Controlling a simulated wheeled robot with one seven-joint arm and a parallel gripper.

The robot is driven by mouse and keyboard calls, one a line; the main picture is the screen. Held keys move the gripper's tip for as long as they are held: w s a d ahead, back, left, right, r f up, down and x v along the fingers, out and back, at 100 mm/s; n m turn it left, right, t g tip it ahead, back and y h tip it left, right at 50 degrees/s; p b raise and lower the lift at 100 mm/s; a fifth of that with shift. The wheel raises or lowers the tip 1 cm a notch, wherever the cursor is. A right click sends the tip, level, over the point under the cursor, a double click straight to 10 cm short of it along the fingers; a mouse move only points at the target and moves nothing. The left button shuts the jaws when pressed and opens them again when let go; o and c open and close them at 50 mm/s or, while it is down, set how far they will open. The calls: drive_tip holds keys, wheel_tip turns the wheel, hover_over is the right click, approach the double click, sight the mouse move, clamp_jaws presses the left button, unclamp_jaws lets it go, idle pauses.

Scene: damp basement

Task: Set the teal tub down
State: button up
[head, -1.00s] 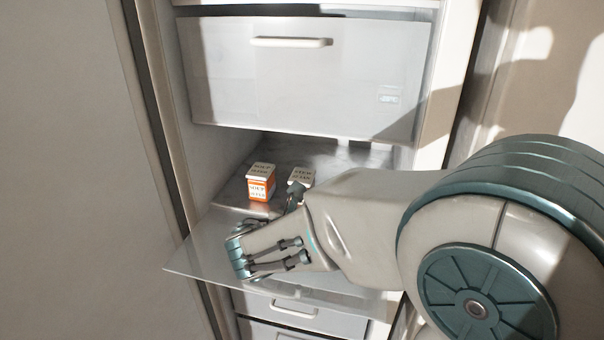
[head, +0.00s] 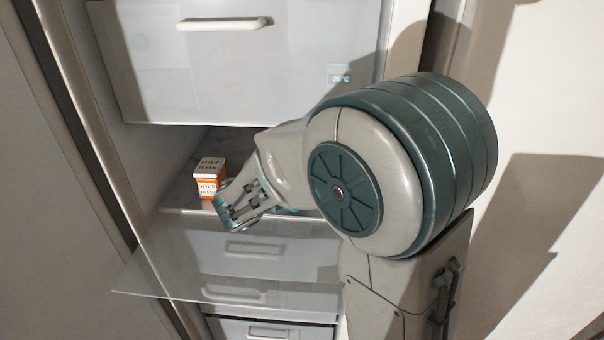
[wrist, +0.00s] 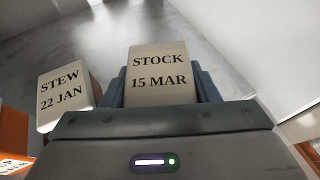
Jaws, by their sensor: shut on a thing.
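My gripper (wrist: 161,92) is shut on a tub with a pale lid marked "STOCK 15 MAR" (wrist: 160,72), its two blue-grey fingers along the tub's sides. The lid hides the tub's body colour in the wrist view. In the head view my arm covers the fingers; a small teal patch (head: 288,211) shows below the wrist, and I cannot tell if it is the tub. The tub is over or on the grey freezer shelf (wrist: 110,35); whether it touches it is not clear.
A tub marked "STEW 22 JAN" (wrist: 66,98) stands close to the left of the held tub. An orange soup tub (head: 208,182) stands at the shelf's left. A drawer (head: 245,75) hangs above; a clear flap (head: 165,270) juts out below. Bare shelf shows behind the tubs.

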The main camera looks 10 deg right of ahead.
drive_tip(key=w+d, duration=0.3)
drive_tip(key=shift+w+d, duration=0.15)
drive_tip(key=shift+w, duration=0.25)
drive_tip(key=shift+f, duration=0.6)
drive_tip(key=shift+s+f, duration=0.1)
drive_tip(key=shift+f, duration=0.05)
drive_tip(key=shift+f, duration=0.2)
drive_tip(key=o, duration=1.3)
drive_tip(key=shift+r, duration=0.1)
